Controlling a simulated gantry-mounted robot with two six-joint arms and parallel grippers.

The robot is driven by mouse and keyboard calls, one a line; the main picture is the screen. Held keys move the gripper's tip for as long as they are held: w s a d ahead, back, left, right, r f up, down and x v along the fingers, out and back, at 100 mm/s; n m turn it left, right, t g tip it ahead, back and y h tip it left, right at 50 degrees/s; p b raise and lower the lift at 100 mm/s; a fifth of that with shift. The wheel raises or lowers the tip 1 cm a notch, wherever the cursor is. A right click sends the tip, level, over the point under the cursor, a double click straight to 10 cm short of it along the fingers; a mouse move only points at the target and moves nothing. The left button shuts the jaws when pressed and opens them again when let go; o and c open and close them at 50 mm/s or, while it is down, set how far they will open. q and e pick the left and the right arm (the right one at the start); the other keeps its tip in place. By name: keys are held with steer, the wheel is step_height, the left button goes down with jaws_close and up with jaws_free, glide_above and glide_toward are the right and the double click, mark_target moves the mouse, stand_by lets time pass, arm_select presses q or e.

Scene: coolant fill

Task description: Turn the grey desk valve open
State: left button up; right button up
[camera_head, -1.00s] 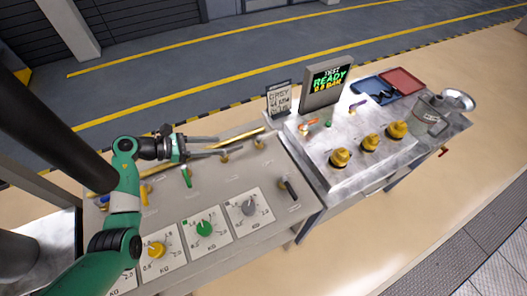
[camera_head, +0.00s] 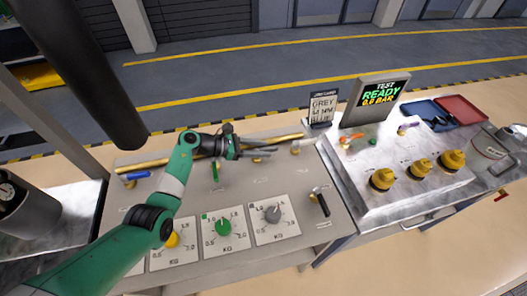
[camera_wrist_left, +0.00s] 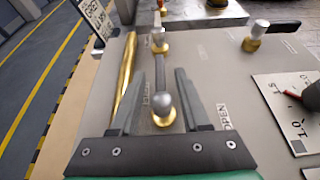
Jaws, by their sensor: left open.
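The grey desk valve (camera_wrist_left: 162,104) shows in the left wrist view as a round grey hub on a brass base, with a grey lever pointing away from me along the brass pipe. My left gripper (camera_wrist_left: 163,80) is open. Its two fingers lie on either side of the hub and lever, with gaps visible on both sides. An "OPEN" label (camera_wrist_left: 225,117) is printed to the right of the hub. In the head view my left gripper (camera_head: 268,155) is over the back of the desk (camera_head: 262,182) and largely hides the valve. My right gripper is not in view.
A valve with a pale lever (camera_head: 297,148) stands just right of the gripper. A green valve (camera_head: 215,170), a blue valve (camera_head: 137,175) and a black-handled valve (camera_head: 321,203) are also on the desk. Gauges line the front. The test display (camera_head: 377,95) reads READY.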

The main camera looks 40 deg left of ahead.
arm_select(q)
steer(key=shift+w+d+f, duration=0.2)
steer(key=shift+w+d, duration=0.05)
steer(key=shift+w, duration=0.15)
jaws_close()
